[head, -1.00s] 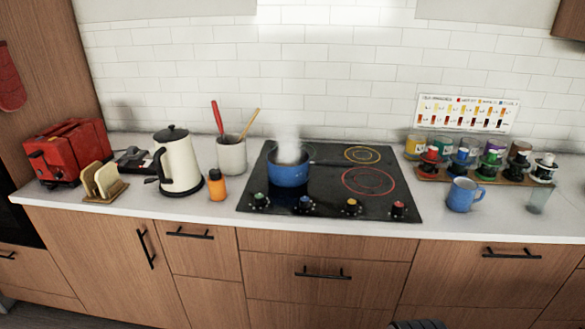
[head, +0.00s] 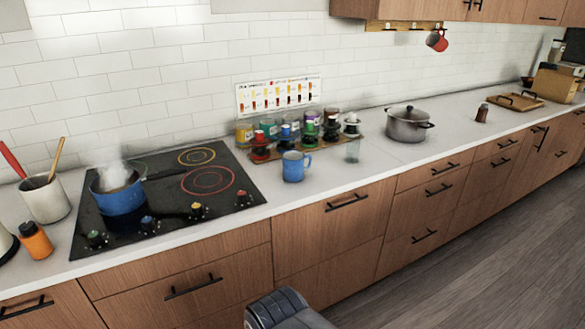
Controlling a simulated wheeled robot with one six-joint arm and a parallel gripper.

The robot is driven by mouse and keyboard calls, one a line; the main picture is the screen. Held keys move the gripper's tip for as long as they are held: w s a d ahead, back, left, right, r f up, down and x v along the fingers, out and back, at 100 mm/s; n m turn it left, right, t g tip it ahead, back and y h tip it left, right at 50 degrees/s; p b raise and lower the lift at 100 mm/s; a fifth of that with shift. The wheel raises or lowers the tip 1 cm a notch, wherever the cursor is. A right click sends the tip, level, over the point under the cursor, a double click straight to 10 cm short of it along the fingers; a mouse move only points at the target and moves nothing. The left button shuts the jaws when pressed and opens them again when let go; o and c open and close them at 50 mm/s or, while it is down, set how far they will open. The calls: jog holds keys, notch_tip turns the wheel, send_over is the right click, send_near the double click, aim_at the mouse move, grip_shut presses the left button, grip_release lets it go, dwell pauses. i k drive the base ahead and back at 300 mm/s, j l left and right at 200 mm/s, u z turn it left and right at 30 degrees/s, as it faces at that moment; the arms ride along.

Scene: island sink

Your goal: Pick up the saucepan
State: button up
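A blue saucepan (head: 119,192) with a dark handle (head: 165,174) sits on the left part of the black cooktop in the head view. Steam rises from it, and its handle points right and slightly back. A dark rounded part of my own body shows at the bottom edge, well apart from the saucepan. My gripper's fingers are not in view.
The cooktop (head: 227,196) has several coloured knobs along its front. A white utensil crock (head: 46,200) and an orange bottle (head: 36,240) stand left of it. A blue mug (head: 294,167), a glass (head: 353,151) and a lidded grey pot (head: 407,125) stand right. The floor (head: 480,255) at right is clear.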

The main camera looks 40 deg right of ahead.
aim_at(110, 202)
jog(key=i+l+z, duration=0.1)
jog(key=i, duration=0.5)
jog(key=i+l+z, duration=0.1)
jog(key=i+l, duration=0.15)
jog(key=i, duration=0.35)
